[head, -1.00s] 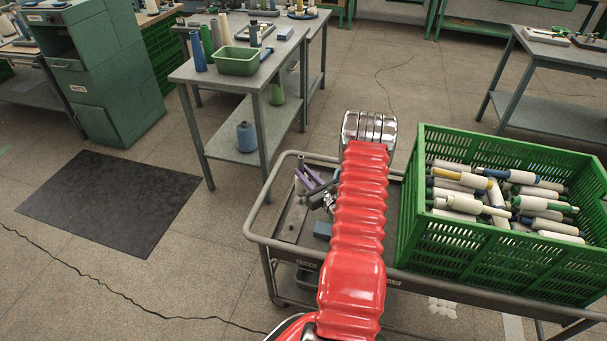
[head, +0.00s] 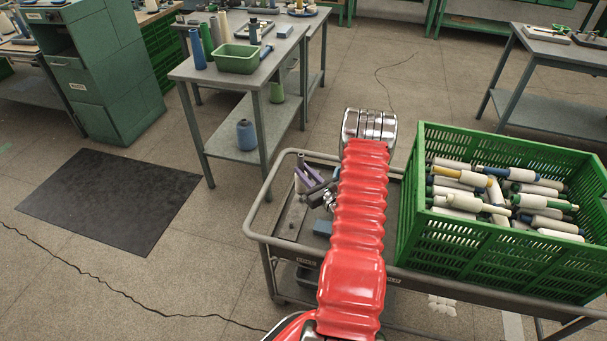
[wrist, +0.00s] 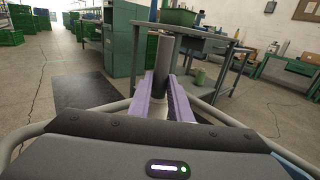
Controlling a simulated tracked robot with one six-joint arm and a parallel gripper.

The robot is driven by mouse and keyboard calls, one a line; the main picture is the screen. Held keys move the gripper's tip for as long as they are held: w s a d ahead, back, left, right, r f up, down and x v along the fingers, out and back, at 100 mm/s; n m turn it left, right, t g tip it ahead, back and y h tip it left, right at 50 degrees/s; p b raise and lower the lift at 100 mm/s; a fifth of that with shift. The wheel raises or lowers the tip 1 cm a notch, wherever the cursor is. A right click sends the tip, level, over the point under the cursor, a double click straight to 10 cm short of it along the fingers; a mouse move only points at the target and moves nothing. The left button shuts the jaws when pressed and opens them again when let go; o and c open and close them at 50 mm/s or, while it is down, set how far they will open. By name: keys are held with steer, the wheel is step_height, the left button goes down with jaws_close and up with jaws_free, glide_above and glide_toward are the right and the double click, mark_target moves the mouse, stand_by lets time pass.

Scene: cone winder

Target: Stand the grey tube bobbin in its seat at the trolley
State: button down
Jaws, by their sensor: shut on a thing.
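The grey tube bobbin (wrist: 163,62) stands nearly upright between the purple fingers of my gripper (wrist: 164,88) in the wrist view. Its upper part is dark grey and a paler part shows lower down. My gripper is shut on it. In the head view the bobbin (head: 300,161) and my gripper (head: 309,179) are over the left end of the trolley (head: 258,238), left of my red-sleeved arm. The bobbin's lower end and the seat are hidden or too small to make out, so I cannot tell whether the bobbin touches the seat.
A green crate (head: 480,262) full of bobbins fills the trolley's right side. A small blue block (head: 322,229) lies on the trolley near my arm. A work table (head: 262,88) with a green bin (head: 237,60) stands behind. A dark mat (head: 110,200) lies on clear floor at left.

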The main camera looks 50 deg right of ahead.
steer(key=shift+f, duration=2.45)
stand_by(1.1)
steer(key=c, duration=1.5)
jaws_free()
steer(key=shift+c, duration=0.2)
steer(key=v, duration=1.3)
steer(key=shift+s, duration=0.35)
steer(key=shift+a, duration=0.1)
